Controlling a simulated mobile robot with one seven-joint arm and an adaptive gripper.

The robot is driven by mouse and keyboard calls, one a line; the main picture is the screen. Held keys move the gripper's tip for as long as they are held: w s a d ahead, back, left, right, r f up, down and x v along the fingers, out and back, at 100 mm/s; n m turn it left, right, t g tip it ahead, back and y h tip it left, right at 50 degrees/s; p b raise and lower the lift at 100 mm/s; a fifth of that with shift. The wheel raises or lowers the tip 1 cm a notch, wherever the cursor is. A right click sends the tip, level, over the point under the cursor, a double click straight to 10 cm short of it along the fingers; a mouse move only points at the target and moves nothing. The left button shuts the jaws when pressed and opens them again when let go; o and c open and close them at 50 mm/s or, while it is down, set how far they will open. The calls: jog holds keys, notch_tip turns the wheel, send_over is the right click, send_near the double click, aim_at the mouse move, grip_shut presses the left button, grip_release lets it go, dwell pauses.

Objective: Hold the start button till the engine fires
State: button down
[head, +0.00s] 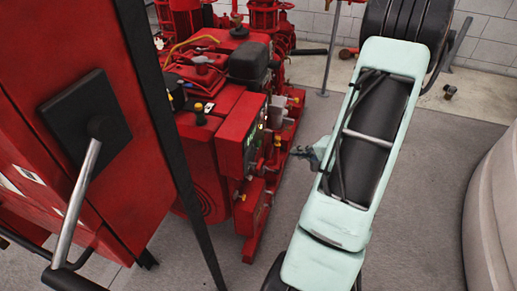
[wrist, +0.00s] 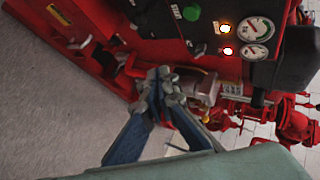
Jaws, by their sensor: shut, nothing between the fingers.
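A round green button (wrist: 191,13) sits on the dark face of the red control panel at the top of the wrist view.
Two lit lamps (wrist: 226,39) and two white gauges (wrist: 257,40) are beside the button. The red pumpset (head: 215,75) with pipes fills the back. A red cabinet (head: 60,120) with a lever handle (head: 78,195) stands left. Grey floor (head: 425,200) is free to the right.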

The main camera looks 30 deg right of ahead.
aim_at(259, 144)
jog(key=shift+d+f+t, duration=0.15)
jog(key=shift+d+t, duration=0.05)
jog(key=shift+t, duration=0.1)
jog(key=w+a, duration=0.5)
jog(key=w, duration=0.1)
jog(key=shift+w+a, duration=0.35)
jog(key=shift+a, duration=0.05)
dwell(0.5)
dwell(1.1)
jog(key=shift+w+a+b, duration=0.2)
jog(key=shift+w+b, duration=0.1)
jog(key=shift+b, duration=0.2)
